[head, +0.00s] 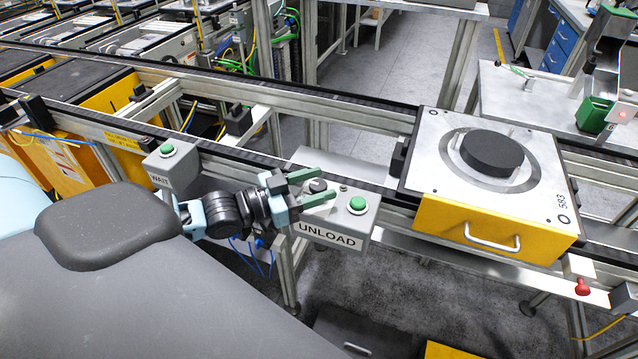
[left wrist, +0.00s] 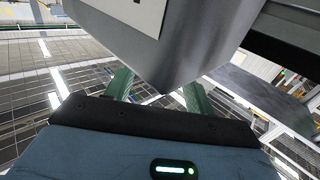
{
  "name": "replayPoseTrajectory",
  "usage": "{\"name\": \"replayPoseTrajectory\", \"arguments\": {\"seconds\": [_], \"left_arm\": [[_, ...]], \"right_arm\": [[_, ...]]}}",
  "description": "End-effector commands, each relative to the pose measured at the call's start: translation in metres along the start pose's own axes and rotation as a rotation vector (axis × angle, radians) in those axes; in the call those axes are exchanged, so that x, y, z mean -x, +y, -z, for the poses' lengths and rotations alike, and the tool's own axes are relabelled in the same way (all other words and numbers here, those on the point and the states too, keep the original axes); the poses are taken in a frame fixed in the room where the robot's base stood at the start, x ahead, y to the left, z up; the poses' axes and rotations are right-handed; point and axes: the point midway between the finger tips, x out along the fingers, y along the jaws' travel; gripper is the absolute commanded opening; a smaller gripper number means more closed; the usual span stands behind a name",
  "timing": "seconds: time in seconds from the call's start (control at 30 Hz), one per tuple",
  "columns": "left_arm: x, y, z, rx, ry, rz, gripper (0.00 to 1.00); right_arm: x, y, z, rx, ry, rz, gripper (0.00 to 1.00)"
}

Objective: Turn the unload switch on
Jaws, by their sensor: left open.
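The grey UNLOAD box (head: 368,222) is mounted at the front of the conveyor rail. On its top are a dark round knob (head: 318,186) at the left and a green button (head: 357,204) at the right. My left gripper (head: 316,187) is open over the left part of this box, its green fingers on either side of the dark knob. I cannot tell whether they touch it. In the left wrist view, the box (left wrist: 185,40) fills the top middle, close to the fingers (left wrist: 158,92), and the knob is not seen. My right gripper is not in view.
A WAIT box (head: 173,168) with a green button stands to the left. A yellow-fronted pallet (head: 440,222) with a black disc sits on the conveyor to the right. A red knob (head: 582,287) is at the lower right. Conveyor rails run behind the boxes.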

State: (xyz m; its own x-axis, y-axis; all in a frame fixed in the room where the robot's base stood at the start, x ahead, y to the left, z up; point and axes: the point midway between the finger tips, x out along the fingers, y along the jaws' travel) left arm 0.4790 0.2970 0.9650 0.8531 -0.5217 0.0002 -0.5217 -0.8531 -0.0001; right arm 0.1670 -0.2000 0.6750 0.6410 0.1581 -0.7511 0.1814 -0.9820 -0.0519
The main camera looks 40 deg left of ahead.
Motion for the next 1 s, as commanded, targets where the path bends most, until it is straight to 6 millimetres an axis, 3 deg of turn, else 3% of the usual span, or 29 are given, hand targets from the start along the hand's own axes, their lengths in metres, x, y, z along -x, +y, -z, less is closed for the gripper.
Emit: {"name": "replayPoseTrajectory", "arguments": {"seconds": [0.47,0.77,1.0], "left_arm": [[-0.0073,0.0002,0.0000,0.000,-0.001,0.000,0.53],[-0.0071,0.0002,0.0001,0.000,0.000,-0.001,0.13],[-0.0069,0.0000,-0.0018,-0.001,-0.003,-0.011,0.11]], "right_arm": [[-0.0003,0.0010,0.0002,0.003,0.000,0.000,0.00],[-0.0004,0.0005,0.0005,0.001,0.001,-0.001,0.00],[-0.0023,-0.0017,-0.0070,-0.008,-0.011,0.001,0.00]]}}
